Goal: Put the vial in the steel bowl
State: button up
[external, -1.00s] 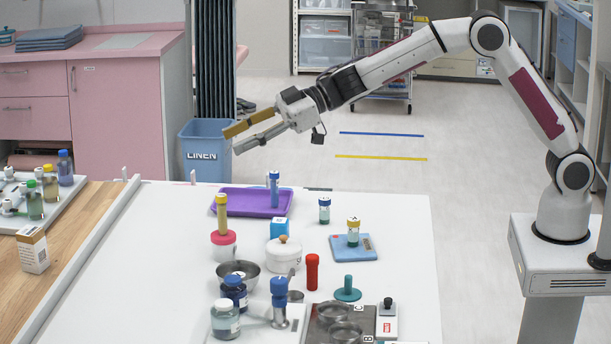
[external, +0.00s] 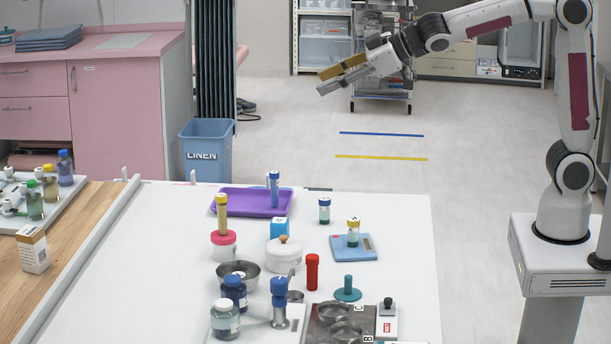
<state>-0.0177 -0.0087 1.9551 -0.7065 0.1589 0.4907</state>
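My gripper (external: 321,82) is in the air beyond the far edge of the table, well above and behind the table objects. Its yellow and grey fingers look slightly apart, with nothing between them. The steel bowl (external: 252,281) stands on the left half of the white table, partly hidden by a dark blue jar. A small pale patch shows inside it, too small to identify. A small vial with a blue and white cap (external: 324,211) stands upright at the back. A yellow-capped vial (external: 353,233) stands upright on a blue board (external: 367,254).
A purple tray (external: 241,203) holds a blue-capped tube. The table's far right is clear.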

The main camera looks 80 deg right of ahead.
jog(key=s+d+f+m+g, duration=0.1)
jog(key=s+f+g, duration=0.1)
jog(key=s, duration=0.8)
jog(key=s+d+f+m+g, duration=0.1)
jog(key=s+d+f, duration=0.1)
jog(key=s, duration=0.7)
jog(key=s+a+f+g, duration=0.2)
jog(key=s+f, duration=0.2)
jog(key=s, duration=0.5)
jog(key=s+a+f+g+y, duration=0.1)
jog(key=s+f, duration=0.3)
jog(key=s, duration=0.5)
jog(key=shift+a+f+g, duration=0.15)
jog(key=shift+a+g, duration=0.25)
jog(key=shift+a, duration=0.45)
